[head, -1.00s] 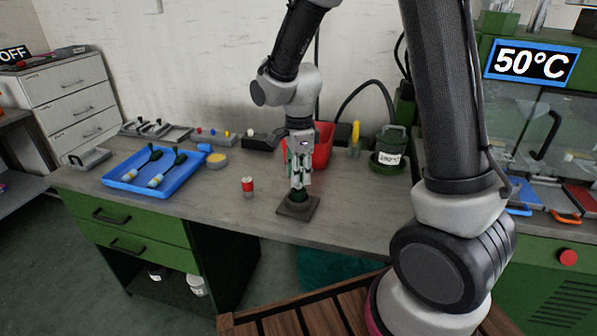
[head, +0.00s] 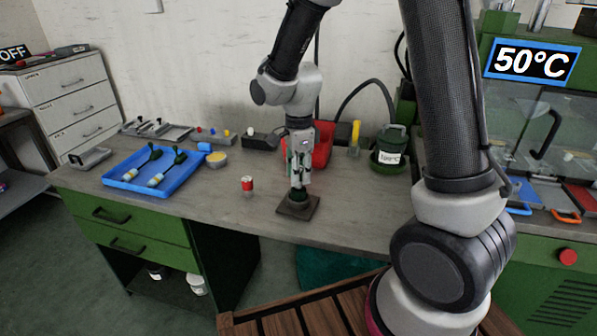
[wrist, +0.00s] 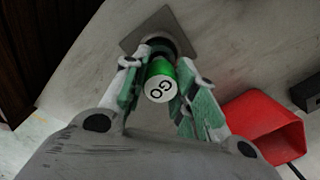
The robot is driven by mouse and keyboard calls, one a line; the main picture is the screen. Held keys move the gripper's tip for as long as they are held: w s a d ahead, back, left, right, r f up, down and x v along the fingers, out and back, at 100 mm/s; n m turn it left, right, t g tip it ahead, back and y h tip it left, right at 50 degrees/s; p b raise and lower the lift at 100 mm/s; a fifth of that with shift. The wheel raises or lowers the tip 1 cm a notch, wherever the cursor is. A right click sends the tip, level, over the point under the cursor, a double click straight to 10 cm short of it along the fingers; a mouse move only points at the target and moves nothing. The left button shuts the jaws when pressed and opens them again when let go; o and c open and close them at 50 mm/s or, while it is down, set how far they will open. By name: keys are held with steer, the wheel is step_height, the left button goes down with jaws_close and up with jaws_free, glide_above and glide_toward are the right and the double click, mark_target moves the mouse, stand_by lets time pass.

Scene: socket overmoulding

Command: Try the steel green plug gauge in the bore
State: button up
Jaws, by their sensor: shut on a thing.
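My gripper (head: 299,173) points down over a dark square block (head: 297,207) near the front edge of the bench. In the wrist view it is shut on a green plug gauge (wrist: 162,80) whose pale end face reads "GO". The gauge's far end is at the round dark bore piece (wrist: 168,45) on the square base (wrist: 143,37). I cannot tell whether its tip is inside the bore.
A blue tray (head: 118,183) with two dark-handled tools lies at the left. A red bin (head: 322,145) stands behind my gripper, and it also shows in the wrist view (wrist: 262,125). A dark green pot (head: 390,152) stands to the right. Bench right of the block is clear.

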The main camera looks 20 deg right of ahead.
steer(key=shift+f, duration=0.4)
steer(key=shift+r, duration=0.25)
stand_by(3.6)
steer(key=shift+r, duration=0.3)
steer(key=shift+r, duration=2.5)
